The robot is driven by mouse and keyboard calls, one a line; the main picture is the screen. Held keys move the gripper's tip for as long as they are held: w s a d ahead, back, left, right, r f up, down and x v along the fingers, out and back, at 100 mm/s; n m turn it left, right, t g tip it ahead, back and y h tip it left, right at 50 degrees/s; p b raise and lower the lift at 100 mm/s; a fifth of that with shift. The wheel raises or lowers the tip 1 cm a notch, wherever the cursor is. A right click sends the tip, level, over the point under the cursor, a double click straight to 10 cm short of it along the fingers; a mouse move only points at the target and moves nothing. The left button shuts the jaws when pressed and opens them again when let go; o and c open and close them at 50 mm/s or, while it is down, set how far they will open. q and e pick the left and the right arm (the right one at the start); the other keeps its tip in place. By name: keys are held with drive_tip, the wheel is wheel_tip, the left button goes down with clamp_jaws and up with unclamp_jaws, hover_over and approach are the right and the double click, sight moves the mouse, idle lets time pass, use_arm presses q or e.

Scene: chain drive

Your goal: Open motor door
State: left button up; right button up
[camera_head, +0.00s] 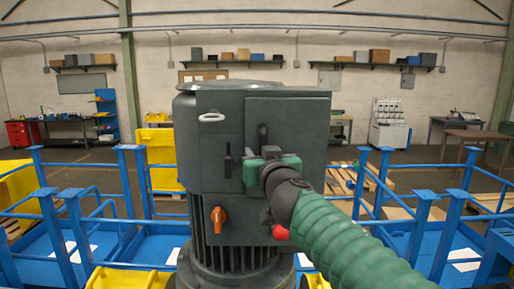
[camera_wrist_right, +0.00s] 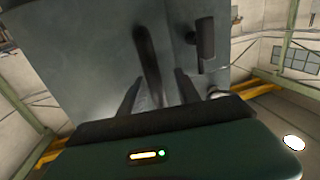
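The dark grey motor housing (camera_head: 215,150) stands upright in the middle of the head view. Its raised door panel (camera_head: 300,120) is on the right of the front face and looks closed. A black upright handle (camera_head: 263,131) on the panel shows above my right gripper (camera_head: 260,163), which hides its lower part. In the right wrist view a dark bar (camera_wrist_right: 147,55), apparently this handle, reaches down between the two fingers of the gripper (camera_wrist_right: 158,92). The fingers stand apart; contact with the bar cannot be told. My left gripper is out of view.
A second black handle (camera_head: 227,160), a pale ring (camera_head: 211,117), an orange knob (camera_head: 218,220) and a red knob (camera_head: 281,232) are on the housing. Blue railings (camera_head: 125,200) surround it. My green right arm covers the lower right.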

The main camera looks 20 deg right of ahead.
drive_tip(key=shift+w+a+f, duration=0.15)
drive_tip(key=shift+w, duration=0.3)
drive_tip(key=shift+s+d+r, duration=0.2)
drive_tip(key=shift+s+d, duration=0.25)
drive_tip(key=shift+s, duration=0.15)
drive_tip(key=c, duration=0.4)
drive_tip(key=shift+d, duration=0.15)
clamp_jaws()
drive_tip(key=shift+a, duration=0.3)
drive_tip(key=shift+d+f, duration=0.1)
drive_tip(key=shift+f, duration=0.1)
